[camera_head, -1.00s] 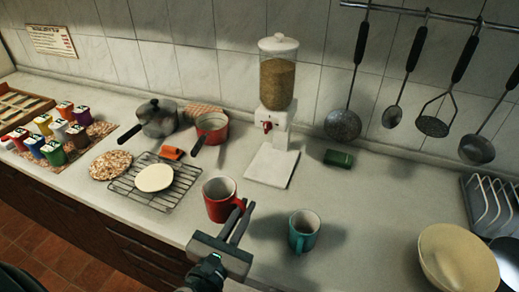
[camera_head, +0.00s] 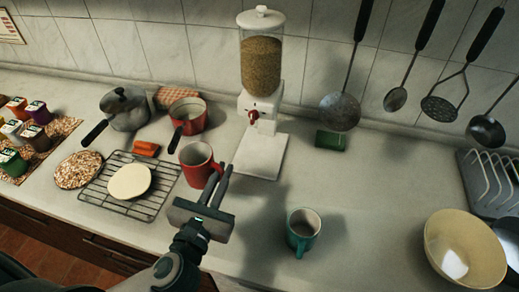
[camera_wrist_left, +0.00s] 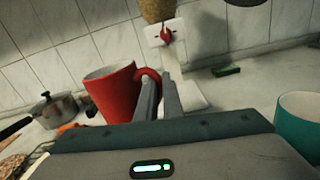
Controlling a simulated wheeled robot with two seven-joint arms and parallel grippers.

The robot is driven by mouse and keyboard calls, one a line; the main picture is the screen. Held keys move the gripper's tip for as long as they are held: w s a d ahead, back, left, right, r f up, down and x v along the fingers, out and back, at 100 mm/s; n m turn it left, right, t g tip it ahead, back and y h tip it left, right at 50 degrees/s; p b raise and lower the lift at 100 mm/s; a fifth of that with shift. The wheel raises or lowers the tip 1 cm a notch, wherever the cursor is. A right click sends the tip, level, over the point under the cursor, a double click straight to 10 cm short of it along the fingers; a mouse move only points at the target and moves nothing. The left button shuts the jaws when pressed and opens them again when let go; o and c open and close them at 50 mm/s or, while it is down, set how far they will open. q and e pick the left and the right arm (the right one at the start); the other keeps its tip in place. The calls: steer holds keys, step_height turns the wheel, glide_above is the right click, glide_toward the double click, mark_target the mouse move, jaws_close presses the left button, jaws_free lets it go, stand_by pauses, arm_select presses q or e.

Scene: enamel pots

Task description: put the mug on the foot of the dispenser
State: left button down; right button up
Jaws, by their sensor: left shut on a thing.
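The red mug (camera_head: 194,170) is in front of and left of the dispenser (camera_head: 262,65). My left gripper (camera_head: 223,175) is shut on its handle, on the mug's right side. In the left wrist view the red mug (camera_wrist_left: 108,95) stands left of the fingers and looks tilted. Whether its base clears the counter is hard to tell. The dispenser's white foot (camera_head: 262,158) is bare, to the right of the red mug. A red tap (camera_head: 253,117) is above the foot. A teal mug (camera_head: 301,235) stands on the counter at right, apart from the gripper. My right gripper is not in view.
A wire rack (camera_head: 112,203) with a pale round piece is left of the red mug. Two pans (camera_head: 186,115) (camera_head: 125,110) stand behind. A green block (camera_head: 331,140) lies right of the dispenser. A cream bowl (camera_head: 463,250) and a dish rack (camera_head: 490,180) are at far right.

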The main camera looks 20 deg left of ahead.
arm_select(q)
steer(key=w+d+f+m+h, duration=0.2)
steer(key=d+f+h, duration=0.1)
steer(key=d+f, duration=0.2)
steer(key=shift+w+d+f, duration=0.15)
steer(key=shift+d+f, duration=0.2)
steer(key=shift+f, duration=0.15)
steer(key=shift+w, duration=0.1)
steer(key=w+d+p, duration=0.1)
steer(key=w, duration=0.5)
steer(key=w+d+p, duration=0.1)
steer(key=w+p, duration=0.1)
steer(key=w, duration=0.3)
steer(key=w+d+p, duration=0.1)
steer(key=w, duration=0.5)
steer(key=shift+w+d+p, duration=0.2)
steer(key=shift+w+p, duration=0.1)
steer(key=shift+p, duration=0.05)
